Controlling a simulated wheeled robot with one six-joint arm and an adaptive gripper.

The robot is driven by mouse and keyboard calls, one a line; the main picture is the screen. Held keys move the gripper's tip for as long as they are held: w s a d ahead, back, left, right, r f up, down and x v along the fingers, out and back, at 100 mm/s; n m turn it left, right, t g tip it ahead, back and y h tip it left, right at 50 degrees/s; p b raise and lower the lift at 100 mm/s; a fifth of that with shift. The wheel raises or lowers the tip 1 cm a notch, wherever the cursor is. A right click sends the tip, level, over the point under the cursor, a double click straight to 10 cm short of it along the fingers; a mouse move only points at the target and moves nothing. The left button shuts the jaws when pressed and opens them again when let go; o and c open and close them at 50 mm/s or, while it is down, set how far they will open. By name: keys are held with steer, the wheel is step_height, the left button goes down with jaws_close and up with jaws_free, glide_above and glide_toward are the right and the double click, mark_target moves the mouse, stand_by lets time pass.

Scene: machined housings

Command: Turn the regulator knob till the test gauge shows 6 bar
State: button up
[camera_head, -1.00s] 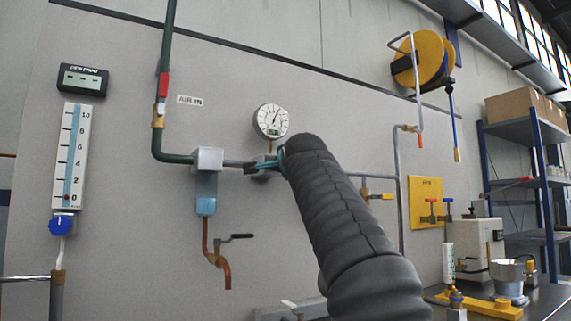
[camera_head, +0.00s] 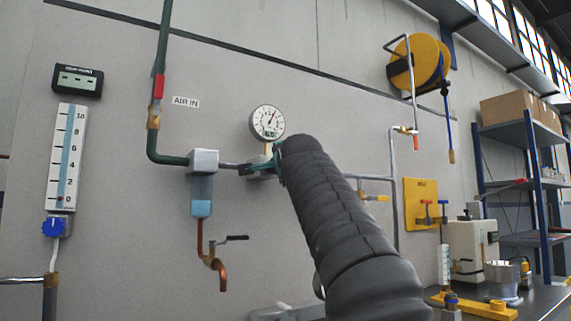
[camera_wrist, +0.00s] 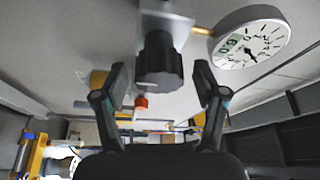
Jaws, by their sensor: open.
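The black regulator knob (camera_wrist: 159,62) hangs in the upper middle of the wrist view, below a pale regulator body (camera_wrist: 165,20). My gripper (camera_wrist: 160,78) is open, with one finger on each side of the knob and a gap showing on both sides. The round white test gauge (camera_wrist: 250,45) is beside it, upside down in this view; its small green readout appears to show 6.0. In the head view, the gauge (camera_head: 267,122) faces me with its needle pointing up and right. There, my gripper (camera_head: 262,168) is just below the gauge, and my arm hides the knob.
A filter bowl (camera_head: 201,195) and a drain valve (camera_head: 215,255) are left of my gripper on the pipe. A scale column with a blue knob (camera_head: 53,226) is at far left. A yellow valve panel (camera_head: 422,203) and a cluttered bench are to the right.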

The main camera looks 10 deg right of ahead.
steer(key=s+f, duration=0.1)
steer(key=s, duration=1)
steer(key=shift+s+a, duration=0.15)
steer(key=shift+a, duration=0.25)
steer(key=shift+f, duration=0.1)
